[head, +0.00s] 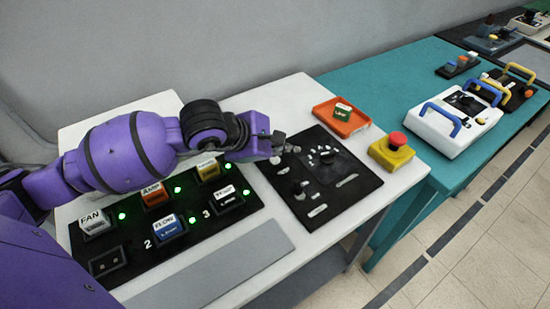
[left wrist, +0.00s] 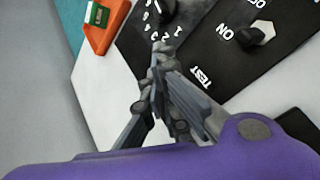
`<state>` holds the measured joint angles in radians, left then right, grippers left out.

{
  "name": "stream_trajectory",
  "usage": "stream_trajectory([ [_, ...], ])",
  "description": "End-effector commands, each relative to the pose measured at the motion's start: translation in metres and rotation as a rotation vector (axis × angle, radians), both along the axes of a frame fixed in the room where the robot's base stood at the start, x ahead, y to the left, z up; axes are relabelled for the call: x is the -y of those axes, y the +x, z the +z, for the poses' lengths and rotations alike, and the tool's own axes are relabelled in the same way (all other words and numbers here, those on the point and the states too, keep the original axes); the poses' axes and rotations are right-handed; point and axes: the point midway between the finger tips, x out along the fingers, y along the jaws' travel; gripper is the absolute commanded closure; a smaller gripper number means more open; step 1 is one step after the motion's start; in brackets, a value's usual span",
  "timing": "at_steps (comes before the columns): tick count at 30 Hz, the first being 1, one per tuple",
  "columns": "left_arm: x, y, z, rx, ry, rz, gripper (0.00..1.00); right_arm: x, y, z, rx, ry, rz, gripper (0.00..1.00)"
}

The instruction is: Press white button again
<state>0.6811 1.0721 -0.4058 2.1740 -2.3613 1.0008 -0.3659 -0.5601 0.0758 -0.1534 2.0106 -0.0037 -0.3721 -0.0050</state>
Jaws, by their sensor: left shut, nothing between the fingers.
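The black control panel (head: 345,192) lies on the white table, with a dial (head: 327,156) and a switch knob (head: 298,187). My left gripper (head: 282,143) is shut and empty over the panel's upper left edge. In the left wrist view its fingertips (left wrist: 158,50) lie between the dial numbers and the TEST label (left wrist: 201,78). I cannot make out a white button clearly; the gripper may hide it. I cannot tell whether the fingertips touch the panel. My right gripper is in neither view.
A black board (head: 190,240) with lit green lamps and labelled modules lies below my left arm. An orange tray (head: 358,126) holds a green module. A yellow box with a red button (head: 397,140) stands at the right edge. A teal table (head: 385,75) adjoins behind.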

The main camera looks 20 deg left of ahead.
Motion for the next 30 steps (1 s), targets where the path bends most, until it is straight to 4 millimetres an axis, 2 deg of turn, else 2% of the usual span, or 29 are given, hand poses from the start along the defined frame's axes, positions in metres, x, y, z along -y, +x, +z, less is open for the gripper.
stream_trajectory([
  [13,0.0,0.001,0.047,0.007,0.0,0.0,1.0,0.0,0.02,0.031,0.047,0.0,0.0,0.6],
  [30,0.0,0.0,0.048,0.002,0.0,-0.001,1.0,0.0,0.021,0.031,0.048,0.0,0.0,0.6],
])
